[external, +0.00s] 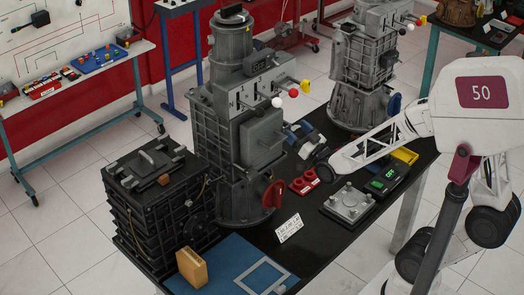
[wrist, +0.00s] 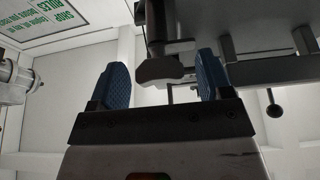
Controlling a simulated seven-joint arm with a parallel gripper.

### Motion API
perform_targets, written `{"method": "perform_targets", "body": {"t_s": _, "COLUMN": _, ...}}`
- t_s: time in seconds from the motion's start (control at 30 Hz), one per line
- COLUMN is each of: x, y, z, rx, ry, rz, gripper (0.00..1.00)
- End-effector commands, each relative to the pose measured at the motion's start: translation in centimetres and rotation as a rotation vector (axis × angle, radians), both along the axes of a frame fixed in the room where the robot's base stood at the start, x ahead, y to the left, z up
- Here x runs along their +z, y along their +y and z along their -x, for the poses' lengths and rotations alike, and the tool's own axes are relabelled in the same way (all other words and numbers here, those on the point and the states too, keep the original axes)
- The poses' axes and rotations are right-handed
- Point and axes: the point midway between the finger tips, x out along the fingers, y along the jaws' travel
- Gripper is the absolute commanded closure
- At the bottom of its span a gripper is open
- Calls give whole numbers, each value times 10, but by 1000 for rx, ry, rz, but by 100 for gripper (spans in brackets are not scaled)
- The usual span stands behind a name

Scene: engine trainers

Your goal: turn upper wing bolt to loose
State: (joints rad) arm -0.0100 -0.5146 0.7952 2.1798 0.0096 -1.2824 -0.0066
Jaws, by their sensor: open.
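My gripper (external: 297,136) is at the right side of the near grey engine trainer (external: 237,125), about mid-height. In the wrist view its two blue fingers (wrist: 163,82) stand wide apart. A dark piece with a broad, flared end (wrist: 160,70) hangs in the gap between them, apart from both fingers in the picture. It may be the upper wing bolt, but its shape is too dark to be sure. In the external view no wing bolt can be made out by the gripper. A smaller dark knob on a stem (wrist: 274,108) shows at the right.
Levers with a white knob (external: 277,102), a red knob (external: 293,93) and a yellow knob (external: 305,86) stick out above my gripper. A red handle (external: 272,193) is low on the trainer. A metal plate with posts (external: 349,204) lies on the black table below.

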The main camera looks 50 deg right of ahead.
Motion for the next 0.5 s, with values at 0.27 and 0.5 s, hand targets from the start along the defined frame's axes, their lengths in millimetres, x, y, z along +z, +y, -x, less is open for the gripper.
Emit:
{"method": "perform_targets", "body": {"t_s": 0.27, "x": 0, "y": 0, "z": 0, "rx": 0, "ry": 0, "rz": 0, "gripper": 58}}
{"method": "perform_targets", "body": {"t_s": 0.5, "x": 0, "y": 0, "z": 0, "rx": 1, "ry": 0, "rz": 1, "gripper": 77}}
